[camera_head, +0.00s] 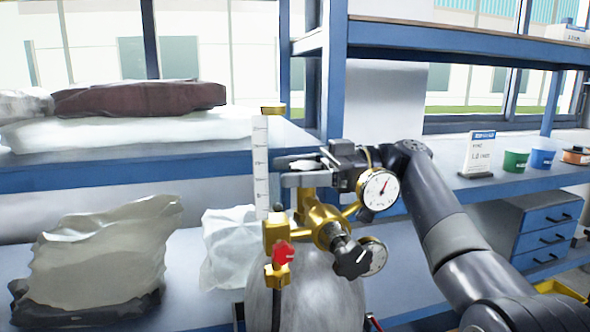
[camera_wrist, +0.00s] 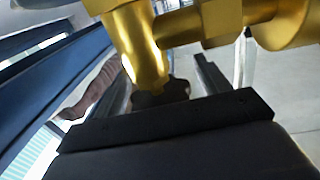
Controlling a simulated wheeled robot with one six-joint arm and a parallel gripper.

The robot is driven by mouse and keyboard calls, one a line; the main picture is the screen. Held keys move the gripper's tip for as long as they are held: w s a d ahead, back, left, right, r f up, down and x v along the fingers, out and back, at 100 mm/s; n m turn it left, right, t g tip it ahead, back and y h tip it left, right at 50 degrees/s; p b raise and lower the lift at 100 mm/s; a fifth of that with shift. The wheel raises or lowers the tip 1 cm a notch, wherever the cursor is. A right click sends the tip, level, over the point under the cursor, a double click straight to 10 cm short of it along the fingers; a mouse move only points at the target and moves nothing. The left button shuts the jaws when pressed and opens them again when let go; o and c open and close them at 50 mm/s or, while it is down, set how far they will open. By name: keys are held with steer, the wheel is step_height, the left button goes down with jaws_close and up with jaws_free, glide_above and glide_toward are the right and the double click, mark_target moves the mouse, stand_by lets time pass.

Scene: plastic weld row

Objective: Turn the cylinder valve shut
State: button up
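A grey gas cylinder (camera_head: 310,300) stands upright in the middle of the head view, with a brass valve body (camera_head: 318,215) on top. My gripper (camera_head: 298,172) reaches in from the right, level, just above the brass body. Its two fingers look apart. In the wrist view, a dark lobed knob (camera_wrist: 160,94) lies just ahead of my gripper's palm, below the brass body (camera_wrist: 135,40). One finger (camera_wrist: 210,75) shows to the right of the knob. I cannot tell whether the fingers touch it. The knob's top is hidden in the head view.
Two round gauges (camera_head: 378,190) and a black star knob (camera_head: 352,258) stick out on the near side, close to my arm. A red-knobbed brass fitting (camera_head: 280,255) hangs at the left. Blue shelves (camera_head: 220,151) with wrapped bundles stand behind. Cups (camera_head: 515,160) stand at right.

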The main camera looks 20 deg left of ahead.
mark_target(295, 164)
steer(key=c, duration=0.9)
steer(key=m+t+b, duration=0.1)
steer(key=b, duration=0.1)
steer(key=t+y+b, duration=0.1)
steer(key=shift+f+m+b, duration=0.3)
steer(key=shift+m+b, duration=0.1)
steer(key=m+t+b, duration=0.1)
steer(key=t+y+b, duration=0.1)
steer(key=t+b, duration=0.1)
steer(key=shift+w+a+r+m+y, duration=0.1)
steer(key=shift+w+m+y, duration=0.05)
steer(key=shift+m+y, duration=0.2)
steer(key=shift+w+r+m+t+b, duration=0.15)
steer(key=shift+m+t+b, duration=0.2)
steer(key=shift+m+t, duration=0.35)
steer(key=o, duration=1)
steer(key=shift+c, duration=0.2)
steer(key=shift+r, duration=0.15)
step_height(295, 164, up, 10)
steer(key=p, duration=0.3)
steer(key=shift+p, duration=0.4)
